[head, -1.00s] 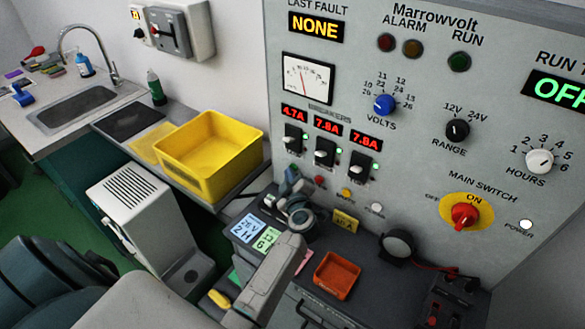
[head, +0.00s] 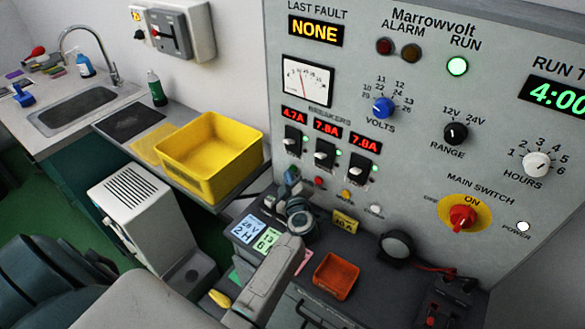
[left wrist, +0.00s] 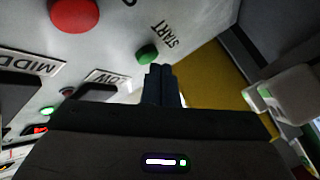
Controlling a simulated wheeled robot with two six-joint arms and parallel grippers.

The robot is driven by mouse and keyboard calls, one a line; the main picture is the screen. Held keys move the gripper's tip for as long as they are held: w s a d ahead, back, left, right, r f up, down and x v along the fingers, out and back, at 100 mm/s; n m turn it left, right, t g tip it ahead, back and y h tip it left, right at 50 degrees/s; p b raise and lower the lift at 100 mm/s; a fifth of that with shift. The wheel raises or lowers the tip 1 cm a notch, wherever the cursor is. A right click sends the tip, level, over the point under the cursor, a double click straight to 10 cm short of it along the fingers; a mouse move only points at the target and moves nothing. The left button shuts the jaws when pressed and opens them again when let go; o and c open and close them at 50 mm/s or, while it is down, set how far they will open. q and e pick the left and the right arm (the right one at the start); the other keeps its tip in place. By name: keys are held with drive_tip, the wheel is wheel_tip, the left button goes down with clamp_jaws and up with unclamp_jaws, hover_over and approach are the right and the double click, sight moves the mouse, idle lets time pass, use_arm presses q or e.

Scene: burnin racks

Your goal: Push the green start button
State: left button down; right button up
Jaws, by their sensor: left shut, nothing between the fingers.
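The green start button (left wrist: 147,54) shows in the left wrist view on the pale panel, beside the word START. My left gripper (left wrist: 160,70) is shut and empty, its fingertips right by the button's edge; I cannot tell whether they touch. In the head view my left gripper (head: 291,176) is low at the panel's left side, and the green button is hidden there. The RUN lamp (head: 457,66) glows green and the run time display (head: 560,96) reads 4:00 as far as it shows. My right gripper is not in view.
A red button (left wrist: 75,14) sits near the green one. Breaker switches (head: 325,151) stand above my gripper in the head view. A yellow bin (head: 210,178) is on the counter to the left. An orange tray (head: 336,276) lies on the dark bench below the panel.

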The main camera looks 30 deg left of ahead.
use_arm(q)
drive_tip(key=shift+s, duration=0.45)
drive_tip(key=shift+s+a+r+p, duration=0.15)
drive_tip(key=shift+s+p, duration=0.65)
drive_tip(key=shift+s, duration=0.45)
drive_tip(key=shift+s+a+f+p, duration=0.1)
drive_tip(key=shift+s+p, duration=0.7)
drive_tip(key=shift+s, duration=0.4)
drive_tip(key=shift+r, duration=0.1)
